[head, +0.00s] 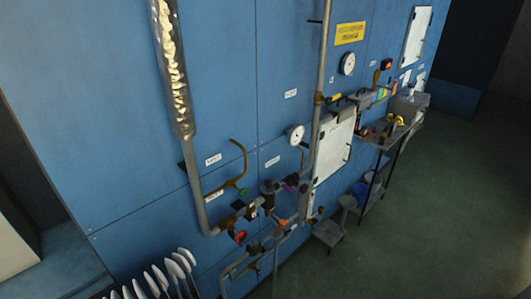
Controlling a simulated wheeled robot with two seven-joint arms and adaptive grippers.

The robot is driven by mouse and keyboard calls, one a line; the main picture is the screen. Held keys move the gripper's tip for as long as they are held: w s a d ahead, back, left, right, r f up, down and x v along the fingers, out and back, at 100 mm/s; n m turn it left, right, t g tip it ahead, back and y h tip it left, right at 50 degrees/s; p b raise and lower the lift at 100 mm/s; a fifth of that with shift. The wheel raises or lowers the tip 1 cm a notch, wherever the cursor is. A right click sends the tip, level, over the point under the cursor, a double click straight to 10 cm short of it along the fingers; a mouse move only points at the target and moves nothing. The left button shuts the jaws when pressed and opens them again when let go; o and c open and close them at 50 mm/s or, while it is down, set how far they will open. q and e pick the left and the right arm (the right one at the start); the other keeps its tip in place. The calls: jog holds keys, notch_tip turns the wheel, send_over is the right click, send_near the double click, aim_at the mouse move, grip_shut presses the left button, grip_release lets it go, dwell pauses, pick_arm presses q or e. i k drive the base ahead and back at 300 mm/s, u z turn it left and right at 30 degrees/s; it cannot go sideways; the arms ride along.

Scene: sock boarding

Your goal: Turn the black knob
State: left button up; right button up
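Grey pipework with valves runs along a blue wall panel in the head view. A dark, roundish knob-like part (268,187) sits on the pipework near the middle, beside a small purple part. Another dark fitting (254,247) shows lower down on the pipes. Both are small and dim, and I cannot tell for sure which is the black knob. Neither of my grippers is in view, and nothing touches the pipework.
A tall pipe (197,190) with pale wrapping on its upper part runs down the wall. White sock-form shapes (160,280) stand at the bottom left. Round gauges (296,135) and a white cabinet (332,148) are on the wall. A shelf stands at right; the floor (440,220) beyond is clear.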

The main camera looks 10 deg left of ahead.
aim_at(303, 188)
jog(key=z, duration=0.6)
jog(key=i, duration=0.5)
jog(key=z, duration=0.6)
jog(key=i, duration=0.6)
jog(key=u, duration=0.2)
